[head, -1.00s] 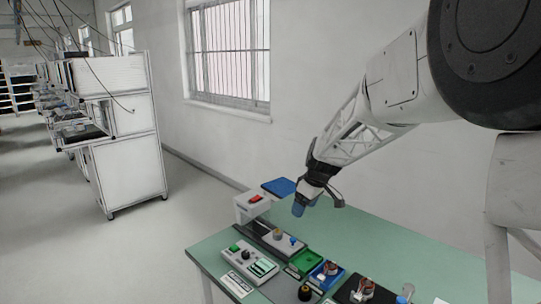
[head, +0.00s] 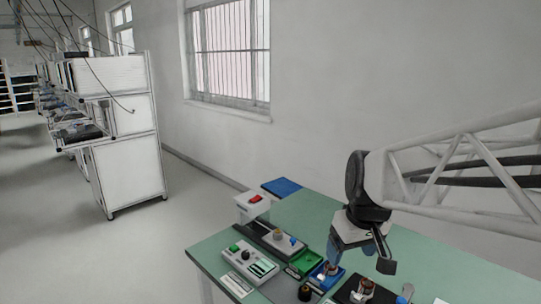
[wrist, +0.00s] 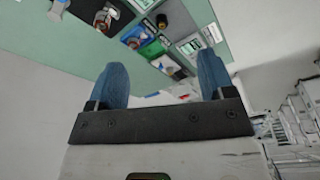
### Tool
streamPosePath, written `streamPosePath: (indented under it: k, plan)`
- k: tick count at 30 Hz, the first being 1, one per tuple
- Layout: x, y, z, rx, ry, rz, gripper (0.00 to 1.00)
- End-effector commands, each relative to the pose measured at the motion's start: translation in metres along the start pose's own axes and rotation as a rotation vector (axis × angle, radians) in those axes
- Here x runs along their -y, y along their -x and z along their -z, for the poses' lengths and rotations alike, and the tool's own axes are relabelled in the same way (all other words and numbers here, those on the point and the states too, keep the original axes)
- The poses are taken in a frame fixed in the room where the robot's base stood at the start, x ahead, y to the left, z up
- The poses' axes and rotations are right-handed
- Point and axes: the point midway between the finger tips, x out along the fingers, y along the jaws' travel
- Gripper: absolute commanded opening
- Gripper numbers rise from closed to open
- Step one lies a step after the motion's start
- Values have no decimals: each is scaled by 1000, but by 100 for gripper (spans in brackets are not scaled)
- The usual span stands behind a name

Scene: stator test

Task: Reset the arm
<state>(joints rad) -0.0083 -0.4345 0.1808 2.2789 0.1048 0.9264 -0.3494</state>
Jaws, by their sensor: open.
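My gripper (head: 357,252) hangs above the right part of the green table (head: 308,217) in the head view, over the blue tray area. In the wrist view my gripper (wrist: 163,85) shows two blue fingers set wide apart with nothing between them. It is open and empty. The blue tray (head: 327,275) holds a small copper-coloured part (head: 331,268) and sits below and left of the fingers. A green tray (head: 307,263) lies beside it.
A control box with buttons (head: 250,263) and a white device with a red top (head: 252,203) stand at the table's left. A black tray (head: 343,293) lies at the front. The table's back right is clear. A wall with a window (head: 230,52) stands behind.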

Motion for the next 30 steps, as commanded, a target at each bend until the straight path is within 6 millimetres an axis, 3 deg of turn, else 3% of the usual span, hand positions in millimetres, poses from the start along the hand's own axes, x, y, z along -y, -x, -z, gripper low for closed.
streamPosePath:
  k: [9,15,21,30]
  plan:
    - [13,7,-92,-15,-192,-64,76]
    - [18,4,-130,-24,-279,-91,76]
    - [20,2,-144,-26,-311,-100,76]
    - [20,2,-144,-27,-312,-101,76]
